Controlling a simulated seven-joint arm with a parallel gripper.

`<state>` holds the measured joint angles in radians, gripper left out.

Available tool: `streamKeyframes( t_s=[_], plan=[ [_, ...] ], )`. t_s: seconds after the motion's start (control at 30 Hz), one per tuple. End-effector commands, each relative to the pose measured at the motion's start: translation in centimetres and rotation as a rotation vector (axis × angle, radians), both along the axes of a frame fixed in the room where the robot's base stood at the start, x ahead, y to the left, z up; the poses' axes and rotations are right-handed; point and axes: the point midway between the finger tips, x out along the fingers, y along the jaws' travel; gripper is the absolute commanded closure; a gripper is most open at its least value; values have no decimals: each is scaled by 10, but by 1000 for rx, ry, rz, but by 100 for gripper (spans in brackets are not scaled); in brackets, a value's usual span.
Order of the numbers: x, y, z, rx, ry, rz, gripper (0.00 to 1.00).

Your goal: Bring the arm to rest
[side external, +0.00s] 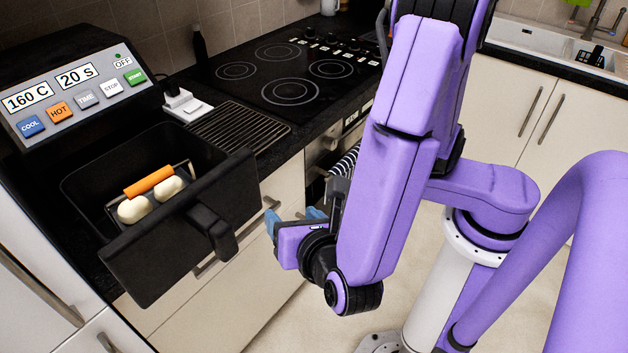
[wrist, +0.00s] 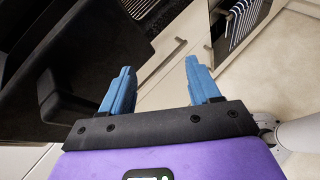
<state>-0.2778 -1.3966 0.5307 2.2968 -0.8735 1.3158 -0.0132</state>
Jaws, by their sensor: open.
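My gripper (side external: 290,219) has blue fingers and hangs in front of the cupboard fronts, to the right of the open air fryer drawer. In the wrist view my gripper (wrist: 158,90) is open, with nothing between its fingers. My purple arm is bent, with the forearm reaching down to the wrist. The gripper is apart from the drawer's handle (side external: 214,233).
The black fryer drawer (side external: 143,266) is pulled out over the counter edge, with a basket holding an orange stick (side external: 149,181) and two pale pieces (side external: 132,209). Its control panel (side external: 78,88) is behind. A wire rack (side external: 238,128) and hob (side external: 300,72) stand farther back. Floor in front is clear.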

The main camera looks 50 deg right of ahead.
Motion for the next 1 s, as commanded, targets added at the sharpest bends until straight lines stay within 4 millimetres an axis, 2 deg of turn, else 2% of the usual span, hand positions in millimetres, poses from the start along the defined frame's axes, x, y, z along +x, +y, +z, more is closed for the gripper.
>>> streamKeyframes(
  t_s=[0.03,0.2,0.3,0.5,0.73,1.0],
  plan=[
    [3,-19,4,55,35,-79,38],
    [-2,-74,9,235,154,-324,38],
    [-11,-101,12,352,217,-463,38],
    [-37,-142,20,607,334,-725,38],
    [-71,-168,34,914,442,-983,38],
    [-92,-175,46,1112,498,-1124,38]
  ],
)
